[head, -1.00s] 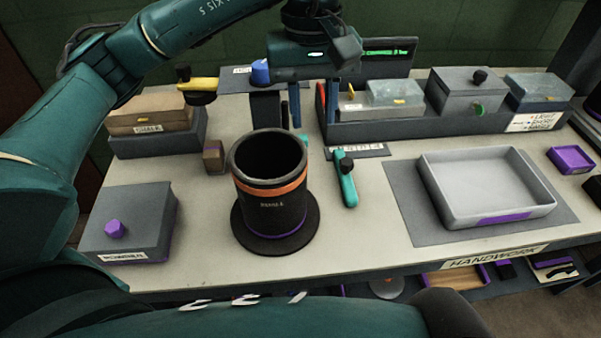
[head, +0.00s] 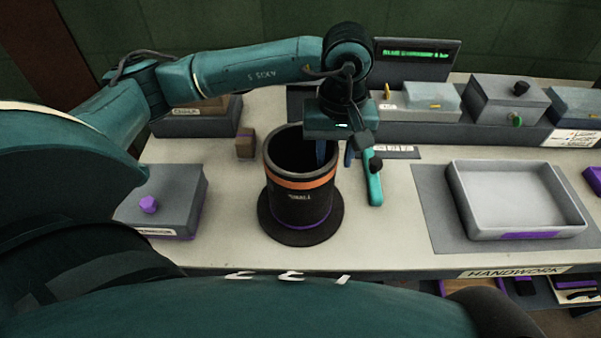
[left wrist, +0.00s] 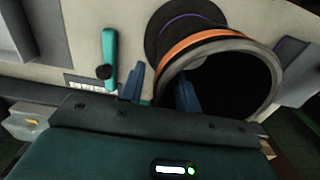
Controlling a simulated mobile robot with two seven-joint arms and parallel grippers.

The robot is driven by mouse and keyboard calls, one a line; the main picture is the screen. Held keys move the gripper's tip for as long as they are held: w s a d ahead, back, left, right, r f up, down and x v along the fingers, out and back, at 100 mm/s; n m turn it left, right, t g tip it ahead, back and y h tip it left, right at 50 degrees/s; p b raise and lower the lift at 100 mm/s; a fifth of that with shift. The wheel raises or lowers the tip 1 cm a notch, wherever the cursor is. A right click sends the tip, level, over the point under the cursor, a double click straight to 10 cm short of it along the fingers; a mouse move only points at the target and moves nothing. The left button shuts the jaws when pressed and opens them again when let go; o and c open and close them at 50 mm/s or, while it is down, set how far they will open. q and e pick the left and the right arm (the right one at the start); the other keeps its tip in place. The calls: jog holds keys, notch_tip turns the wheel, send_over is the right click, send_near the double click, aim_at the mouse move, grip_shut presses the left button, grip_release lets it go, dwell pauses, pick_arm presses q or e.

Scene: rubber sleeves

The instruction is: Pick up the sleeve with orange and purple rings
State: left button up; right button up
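The sleeve (head: 300,205) is a black upright cylinder with an orange ring near its top and a purple ring near its base. It stands on a round black base (head: 268,224) on the bench, and its open mouth also shows in the left wrist view (left wrist: 190,45). My left gripper (head: 335,156) is open at the sleeve's right rim. One blue finger shows at the mouth, seemingly inside, and the other is outside the wall. I cannot tell whether either finger touches the wall. My right gripper is not in view.
A teal-handled tool (head: 374,182) lies just right of the sleeve. A grey tray (head: 520,235) is on a mat at the right. A grey box with a purple knob (head: 178,190) is at the left, and a small brown block (head: 245,145) is behind. Bins line the back.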

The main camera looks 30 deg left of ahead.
pick_arm(q)
jog(key=shift+f, duration=0.5)
grip_shut()
jog(key=shift+r, duration=0.1)
dwell(1.0)
